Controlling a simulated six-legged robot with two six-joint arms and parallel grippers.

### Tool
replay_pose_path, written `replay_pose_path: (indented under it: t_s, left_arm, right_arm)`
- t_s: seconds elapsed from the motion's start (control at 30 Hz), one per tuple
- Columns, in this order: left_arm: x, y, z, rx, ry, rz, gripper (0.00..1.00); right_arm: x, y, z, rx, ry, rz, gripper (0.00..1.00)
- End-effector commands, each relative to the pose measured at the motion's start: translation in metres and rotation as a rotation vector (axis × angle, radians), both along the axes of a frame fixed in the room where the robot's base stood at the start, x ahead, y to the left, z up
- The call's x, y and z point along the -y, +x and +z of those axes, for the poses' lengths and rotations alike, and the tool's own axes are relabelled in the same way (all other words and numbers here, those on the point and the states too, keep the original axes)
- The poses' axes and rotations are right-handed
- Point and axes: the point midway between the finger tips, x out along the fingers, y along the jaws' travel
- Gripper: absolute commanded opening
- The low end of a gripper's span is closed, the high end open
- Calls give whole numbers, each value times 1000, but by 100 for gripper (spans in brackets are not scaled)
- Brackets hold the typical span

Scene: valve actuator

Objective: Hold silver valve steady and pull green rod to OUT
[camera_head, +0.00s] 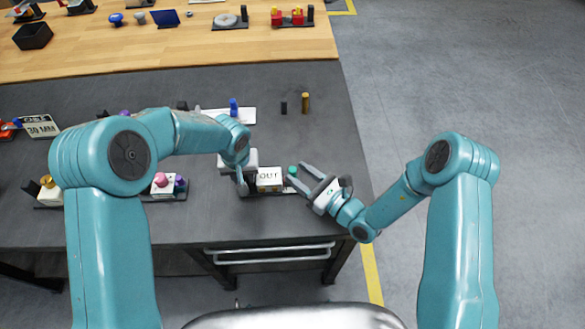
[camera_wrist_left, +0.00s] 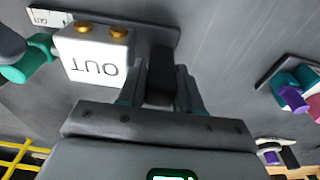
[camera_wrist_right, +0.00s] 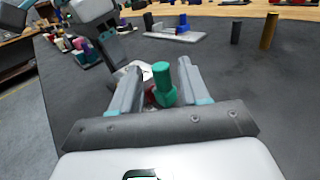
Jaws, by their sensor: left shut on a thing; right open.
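The valve unit is a white block marked OUT (camera_head: 269,177) on a dark base; in the left wrist view the block (camera_wrist_left: 88,58) has two gold studs. My left gripper (camera_head: 243,184) is at the block's left side. In the left wrist view it (camera_wrist_left: 165,80) is shut on a dark upright part (camera_wrist_left: 161,76), probably the silver valve, though no silver shows. The green rod (camera_head: 292,170) sticks out on the block's right; it shows in the left wrist view too (camera_wrist_left: 30,62). My right gripper (camera_head: 298,177) is open, with the green rod (camera_wrist_right: 163,84) between its fingers; I cannot tell contact.
A black post (camera_head: 284,107) and a gold post (camera_head: 305,103) stand behind on the dark table. A pink and purple fixture (camera_head: 165,184) stands to the left. A white plate with a blue peg (camera_head: 234,108) lies behind. The table's right edge is close to my right gripper.

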Motion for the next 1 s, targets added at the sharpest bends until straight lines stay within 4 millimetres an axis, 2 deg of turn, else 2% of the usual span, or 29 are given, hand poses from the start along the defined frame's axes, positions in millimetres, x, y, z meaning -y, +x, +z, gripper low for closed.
replay_pose_path:
  t_s: [0.03, 0.2, 0.53, 0.57, 0.6, 0.67, 0.7, 0.87, 1.0]
  left_arm:
    - [0, -5, -6, -17, 3, -2, 0]
    - [0, -5, -6, -17, 3, -2, 0]
    - [0, -5, -6, -17, 3, -2, 0]
    - [0, -5, -6, -17, 3, -2, 0]
    - [0, -5, -6, -17, 3, -1, 0]
    - [0, -5, -6, -17, 3, -2, 0]
    - [0, -5, -6, -17, 3, -1, 0]
    - [0, -5, -6, -17, 3, -1, 0]
    - [0, -5, -6, -17, 3, -1, 0]
  right_arm:
    - [-7, 6, -1, 4, -1, 2, 45]
    - [-19, 19, -1, 1, -1, 2, 45]
    - [-22, 22, -1, -1, 0, 0, 45]
    - [-22, 22, -1, -1, 0, 0, 39]
    - [-22, 22, -1, -1, 0, 0, 26]
    - [-22, 22, -1, -1, 0, 1, 6]
    - [-22, 22, -1, -1, 1, 1, 0]
    - [-18, 22, -1, -1, 1, -1, 0]
    - [6, 24, 0, 1, 1, -5, 0]
